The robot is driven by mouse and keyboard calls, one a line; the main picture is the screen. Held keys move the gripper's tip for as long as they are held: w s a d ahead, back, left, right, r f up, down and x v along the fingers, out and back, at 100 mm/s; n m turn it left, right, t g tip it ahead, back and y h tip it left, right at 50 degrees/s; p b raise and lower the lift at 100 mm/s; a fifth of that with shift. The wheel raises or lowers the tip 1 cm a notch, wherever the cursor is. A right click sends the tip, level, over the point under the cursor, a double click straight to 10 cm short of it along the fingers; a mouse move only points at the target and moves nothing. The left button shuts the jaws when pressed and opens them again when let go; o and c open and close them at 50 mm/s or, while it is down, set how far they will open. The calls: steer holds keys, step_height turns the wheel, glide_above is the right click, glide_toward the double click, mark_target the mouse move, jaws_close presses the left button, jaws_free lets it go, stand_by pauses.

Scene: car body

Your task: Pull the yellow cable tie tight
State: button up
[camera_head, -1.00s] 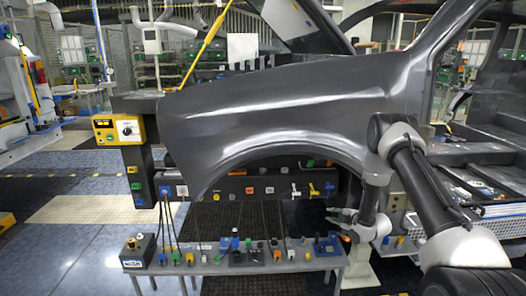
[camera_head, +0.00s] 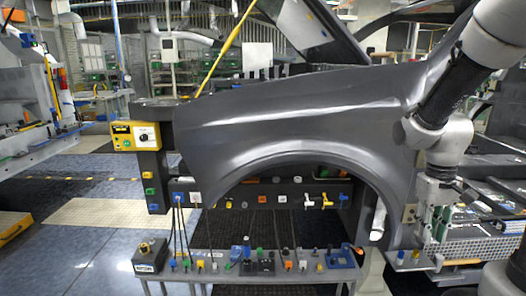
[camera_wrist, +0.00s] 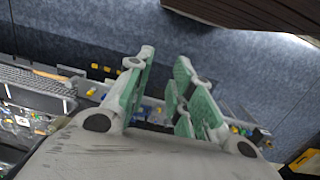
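A small yellow T-shaped piece (camera_head: 326,201) sticks out of the dark panel inside the wheel arch, beside a similar white one (camera_head: 308,201). It looks like the yellow cable tie, though it is too small to be sure. My gripper (camera_head: 432,240) points down to the right of the arch, well apart from that piece. In the wrist view my gripper (camera_wrist: 165,60) has its two green-padded fingers apart with nothing between them. I cannot make out the yellow tie in the wrist view.
A grey car fender (camera_head: 290,125) curves over the arch. A low bench (camera_head: 205,275) with several small coloured connectors and cables stands below. A yellow control box (camera_head: 136,136) is on a post at left. Floor at left (camera_head: 80,250) is clear.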

steer(key=s+a+r+t, duration=0.4)
steer(key=s+r, duration=0.5)
steer(key=r, duration=0.4)
steer(key=shift+s+r+t, duration=0.3)
steer(key=shift+r+t, duration=0.05)
steer(key=shift+t, duration=0.45)
stand_by(0.6)
